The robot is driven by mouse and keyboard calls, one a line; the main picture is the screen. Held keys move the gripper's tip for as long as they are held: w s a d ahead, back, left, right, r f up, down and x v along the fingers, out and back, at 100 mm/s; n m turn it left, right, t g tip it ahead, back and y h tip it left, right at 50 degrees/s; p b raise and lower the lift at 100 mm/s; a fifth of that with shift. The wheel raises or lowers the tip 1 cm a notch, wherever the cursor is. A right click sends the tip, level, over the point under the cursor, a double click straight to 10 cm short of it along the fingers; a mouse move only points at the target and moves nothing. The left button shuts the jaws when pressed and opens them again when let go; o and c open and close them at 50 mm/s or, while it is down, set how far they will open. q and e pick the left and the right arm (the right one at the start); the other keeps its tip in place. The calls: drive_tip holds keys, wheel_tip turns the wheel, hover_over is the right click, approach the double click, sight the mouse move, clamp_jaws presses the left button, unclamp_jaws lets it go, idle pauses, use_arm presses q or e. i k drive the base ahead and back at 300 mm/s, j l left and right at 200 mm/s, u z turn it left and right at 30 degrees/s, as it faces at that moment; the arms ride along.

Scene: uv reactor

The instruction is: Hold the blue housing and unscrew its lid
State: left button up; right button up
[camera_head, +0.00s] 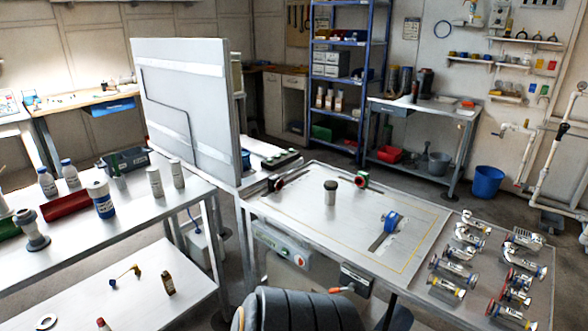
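A blue fitting (391,221) sits on the right part of the light work table, beside a dark slot or strip. It may be the blue housing; I cannot make out a separate lid on it at this size. A short pale cylinder with a dark top (330,192) stands upright near the middle of the same table. A white and blue container with a pale cap (101,200) stands on the left bench. Neither of my grippers shows in this view, so nothing is seen held.
Several metal fittings crowd the side table (437,290) at right. A tall white panel (185,105) rises behind left. A dark ribbed object (300,311) blocks the near edge.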

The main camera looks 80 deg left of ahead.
sight(104, 206)
drive_tip(key=u, duration=4)
